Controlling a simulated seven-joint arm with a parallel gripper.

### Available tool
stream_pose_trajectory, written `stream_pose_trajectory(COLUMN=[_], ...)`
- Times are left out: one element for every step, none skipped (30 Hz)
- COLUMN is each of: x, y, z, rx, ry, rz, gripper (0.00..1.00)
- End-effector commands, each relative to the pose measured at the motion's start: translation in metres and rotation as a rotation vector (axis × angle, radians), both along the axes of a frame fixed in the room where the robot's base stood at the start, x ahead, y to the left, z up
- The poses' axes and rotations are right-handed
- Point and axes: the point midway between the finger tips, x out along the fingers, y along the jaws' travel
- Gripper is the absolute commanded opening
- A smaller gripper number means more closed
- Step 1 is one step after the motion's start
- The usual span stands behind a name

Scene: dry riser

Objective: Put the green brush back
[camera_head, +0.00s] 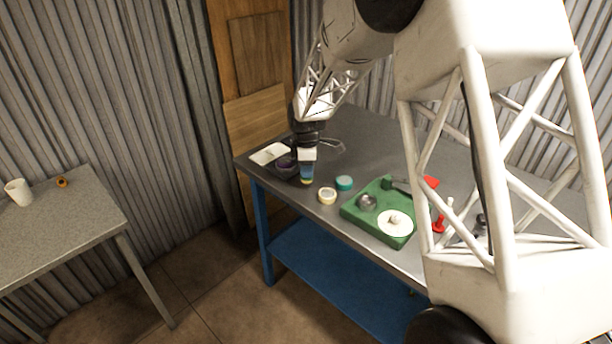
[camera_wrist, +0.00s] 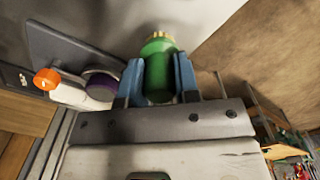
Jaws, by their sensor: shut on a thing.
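My gripper (camera_wrist: 159,62) is shut on the green brush (camera_wrist: 158,78), with its blue fingers on either side of the green body. The brush's short tan-yellow end points away from the palm. In the head view my gripper (camera_head: 306,174) points down over the left end of the grey workbench (camera_head: 375,150). A purple round thing (camera_head: 286,163) is just left of the gripper and also shows in the wrist view (camera_wrist: 102,86).
A white tray-like piece (camera_head: 268,153) lies at the bench's left corner. A cream roll (camera_head: 327,195) and a teal roll (camera_head: 344,183) are right of the gripper. Farther right are a green block (camera_head: 369,210) and a red tool (camera_head: 439,224). A side table (camera_head: 65,225) stands left.

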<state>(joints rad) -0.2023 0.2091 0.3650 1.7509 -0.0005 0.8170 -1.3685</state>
Motion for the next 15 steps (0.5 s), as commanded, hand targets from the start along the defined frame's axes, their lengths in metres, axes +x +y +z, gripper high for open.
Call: stream_pose_trajectory(x=[0.000, 0.000, 0.000, 0.000, 0.000, 0.000, 0.001, 0.001, 0.003, 0.004, 0.006, 0.009, 0.010, 0.009, 0.008], y=[0.000, 0.000, 0.000, 0.000, 0.000, 0.000, 0.000, 0.000, 0.001, 0.001, 0.001, 0.002, 0.002, 0.002, 0.002], z=[0.000, 0.000, 0.000, 0.000, 0.000, 0.000, 0.000, 0.000, 0.000, -0.001, -0.001, -0.001, -0.003, -0.008, -0.013], rx=[0.000, 0.000, 0.000, 0.000, 0.000, 0.000, 0.000, 0.000, 0.000, 0.000, 0.000, 0.000, 0.000, 0.000, 0.000], ry=[0.000, 0.000, 0.000, 0.000, 0.000, 0.000, 0.000, 0.000, 0.000, 0.000, 0.000, 0.000, 0.001, 0.001, 0.001], rz=[0.000, 0.000, 0.000, 0.000, 0.000, 0.000, 0.000, 0.000, 0.000, 0.000, 0.000, 0.000, 0.000, 0.000, 0.000], gripper=[0.06, 0.06, 0.06, 0.06, 0.06, 0.06, 0.06, 0.06, 0.06, 0.06, 0.06, 0.06, 0.06, 0.06, 0.06])
